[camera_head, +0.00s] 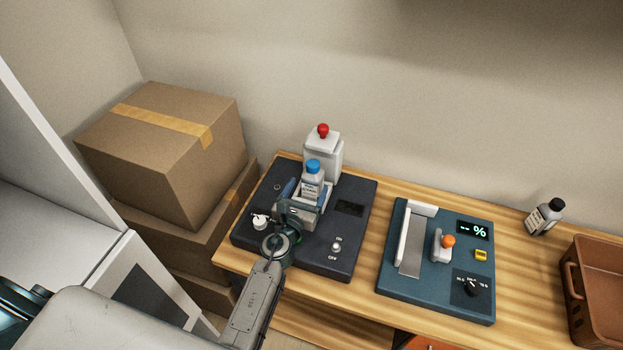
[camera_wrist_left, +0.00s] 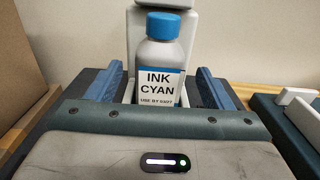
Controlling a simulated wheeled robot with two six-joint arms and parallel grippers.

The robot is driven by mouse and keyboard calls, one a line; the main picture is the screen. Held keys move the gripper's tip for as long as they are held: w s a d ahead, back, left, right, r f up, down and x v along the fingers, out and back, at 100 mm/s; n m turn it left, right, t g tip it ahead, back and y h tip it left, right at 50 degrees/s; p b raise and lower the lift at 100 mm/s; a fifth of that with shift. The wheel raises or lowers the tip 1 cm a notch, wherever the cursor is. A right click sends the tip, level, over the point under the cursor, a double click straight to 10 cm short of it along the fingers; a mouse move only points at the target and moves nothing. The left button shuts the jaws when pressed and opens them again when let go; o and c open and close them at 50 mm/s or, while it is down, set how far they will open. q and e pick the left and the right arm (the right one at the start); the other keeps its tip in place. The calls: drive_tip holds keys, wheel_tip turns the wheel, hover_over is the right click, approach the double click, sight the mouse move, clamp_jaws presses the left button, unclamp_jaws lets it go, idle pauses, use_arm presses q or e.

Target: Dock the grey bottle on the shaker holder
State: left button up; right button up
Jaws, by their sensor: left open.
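A grey bottle with a blue cap (camera_head: 312,180) stands upright at the light holder on the dark shaker machine (camera_head: 310,252). Its label reads INK CYAN in the left wrist view (camera_wrist_left: 160,88). The holder's pale rim (camera_wrist_left: 130,92) shows beside the bottle; its base is hidden behind my gripper. My left gripper (camera_head: 307,195) is open, its blue-padded fingers on either side of the bottle, with visible gaps in the left wrist view (camera_wrist_left: 158,86). My right gripper is not in view.
A white block with a red knob (camera_head: 323,155) rises behind the holder. A blue scale-like device (camera_head: 437,262) is right of the shaker, then a brown bin (camera_head: 597,290). Cardboard boxes (camera_head: 165,150) stand at left. Bare wood (camera_head: 510,260) lies between device and bin.

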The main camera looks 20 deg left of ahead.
use_arm(q)
drive_tip(key=s, duration=0.7)
drive_tip(key=shift+a+b, duration=0.1)
drive_tip(key=shift+b, duration=0.25)
